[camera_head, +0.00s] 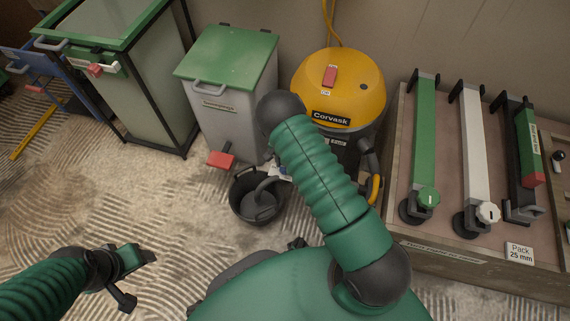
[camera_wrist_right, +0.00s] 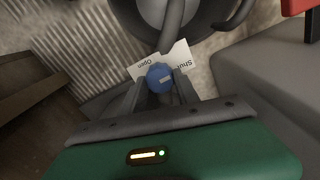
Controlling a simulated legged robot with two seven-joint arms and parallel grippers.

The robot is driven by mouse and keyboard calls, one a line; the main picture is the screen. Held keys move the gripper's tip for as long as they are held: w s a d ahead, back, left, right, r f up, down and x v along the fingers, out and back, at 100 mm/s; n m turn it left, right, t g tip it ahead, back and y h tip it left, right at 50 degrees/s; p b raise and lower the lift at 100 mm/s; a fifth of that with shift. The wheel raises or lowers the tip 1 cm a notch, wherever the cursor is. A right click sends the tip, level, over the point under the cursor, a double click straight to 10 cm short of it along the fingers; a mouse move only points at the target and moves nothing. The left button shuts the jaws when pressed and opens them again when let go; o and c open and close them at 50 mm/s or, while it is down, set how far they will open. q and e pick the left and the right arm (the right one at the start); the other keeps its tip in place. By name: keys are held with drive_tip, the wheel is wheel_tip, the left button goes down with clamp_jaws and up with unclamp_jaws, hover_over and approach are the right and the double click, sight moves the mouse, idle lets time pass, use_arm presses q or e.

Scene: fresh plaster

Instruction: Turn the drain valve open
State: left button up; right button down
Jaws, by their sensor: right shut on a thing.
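The drain valve's blue round knob (camera_wrist_right: 160,77) shows in the right wrist view, between the fingertips of my right gripper (camera_wrist_right: 158,88), which is shut on it. A white label (camera_wrist_right: 180,57) behind the knob reads "Open" on one side and "Shut" on the other. The knob has a pale mark; I cannot tell exactly how far it is turned. In the head view my right arm hides the knob and gripper; only a bit of the label (camera_head: 281,172) shows. My left gripper (camera_head: 139,278) is open and empty above the floor at the lower left.
A dark bucket (camera_head: 243,212) stands below the curved grey spout. The yellow Corvask machine (camera_head: 360,88) stands behind my right arm. A grey bin with a green lid (camera_head: 230,55) is to its left. A low tray (camera_head: 450,262) with levelling tools fills the right side.

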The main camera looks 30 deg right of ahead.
drive_tip(key=n+p, duration=0.2)
drive_tip(key=n, duration=0.1)
drive_tip(key=shift+r+n+p, duration=0.15)
drive_tip(key=shift+n+p, duration=0.25)
drive_tip(key=n+p, duration=0.2)
drive_tip(key=n, duration=0.2)
drive_tip(key=shift+n, duration=0.3)
drive_tip(key=n+p, duration=0.1)
drive_tip(key=n, duration=0.3)
drive_tip(key=n+p, duration=0.1)
drive_tip(key=n, duration=0.4)
drive_tip(key=shift+f+n, duration=0.2)
drive_tip(key=shift+n, duration=0.1)
drive_tip(key=c, duration=0.9)
unclamp_jaws()
